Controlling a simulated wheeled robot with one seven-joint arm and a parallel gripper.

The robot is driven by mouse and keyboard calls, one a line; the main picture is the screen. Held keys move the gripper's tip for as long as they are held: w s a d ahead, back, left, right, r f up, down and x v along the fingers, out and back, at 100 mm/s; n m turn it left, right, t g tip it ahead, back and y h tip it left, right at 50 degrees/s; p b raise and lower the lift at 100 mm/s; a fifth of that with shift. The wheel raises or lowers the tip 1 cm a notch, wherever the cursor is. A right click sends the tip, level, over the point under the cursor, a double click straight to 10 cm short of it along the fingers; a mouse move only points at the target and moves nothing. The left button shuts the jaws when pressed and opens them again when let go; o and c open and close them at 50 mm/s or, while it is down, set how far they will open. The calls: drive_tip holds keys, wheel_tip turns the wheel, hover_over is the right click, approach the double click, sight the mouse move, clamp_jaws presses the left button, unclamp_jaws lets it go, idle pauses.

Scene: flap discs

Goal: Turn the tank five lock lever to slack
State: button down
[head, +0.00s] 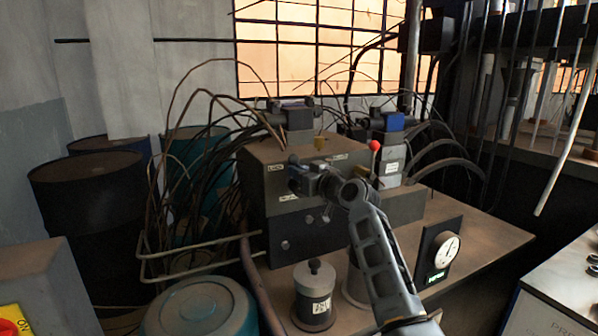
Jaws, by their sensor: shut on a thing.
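A brown and grey metal box (268,208) stands on the bench, with small white labels on its front face. My gripper (302,178) is at the upper part of that face and is shut on a small dark lever. The lever's dark rounded end (293,159) shows just above the fingers. My gripper and wrist hide most of the lever and part of the labels, so its exact angle and the label text cannot be read. Another lever with a red ball knob (375,146) stands to the right, apart from my gripper, near a blue-topped valve block (391,150).
Cables and hoses arch around the box. A dial gauge (447,250) stands at the right of the bench, and a lidded canister (314,297) at the front. The bench's right part (490,235) is clear.

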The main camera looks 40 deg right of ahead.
sight(276, 176)
drive_tip(key=shift+r, duration=0.65)
drive_tip(key=n+b, duration=0.1)
drive_tip(key=a+n+b, duration=0.1)
drive_tip(key=b, duration=0.1)
drive_tip(key=shift+w+f+n, duration=0.15)
drive_tip(key=shift+w+n, duration=0.05)
drive_tip(key=shift+n, duration=0.2)
drive_tip(key=shift+w+a+f+n+g+b, duration=0.15)
drive_tip(key=shift+a+n+g+b, duration=0.3)
drive_tip(key=shift+n+b, duration=0.6)
drive_tip(key=n, duration=0.1)
drive_tip(key=a+n, duration=0.1)
drive_tip(key=n+b, duration=0.1)
drive_tip(key=shift+w+a+f+n+g+h, duration=0.2)
drive_tip(key=shift+a+n+g+h, duration=0.1)
drive_tip(key=shift+h, duration=0.1)
drive_tip(key=shift+w+a+f+n+b, duration=0.1)
drive_tip(key=shift+a+f+n+b, duration=0.15)
drive_tip(key=shift+n, duration=0.4)
drive_tip(key=shift+w+a+f+n+b, duration=0.1)
drive_tip(key=shift+a+n+b, duration=0.15)
drive_tip(key=shift+n, duration=0.35)
drive_tip(key=c, duration=1.1)
unclamp_jaws()
drive_tip(key=shift+a+f, duration=0.1)
drive_tip(key=shift+f, duration=0.05)
drive_tip(key=shift+o, duration=0.9)
drive_tip(key=shift+s+d+f+g, duration=0.15)
drive_tip(key=shift+d+f+g, duration=0.05)
drive_tip(key=shift+g, duration=0.05)
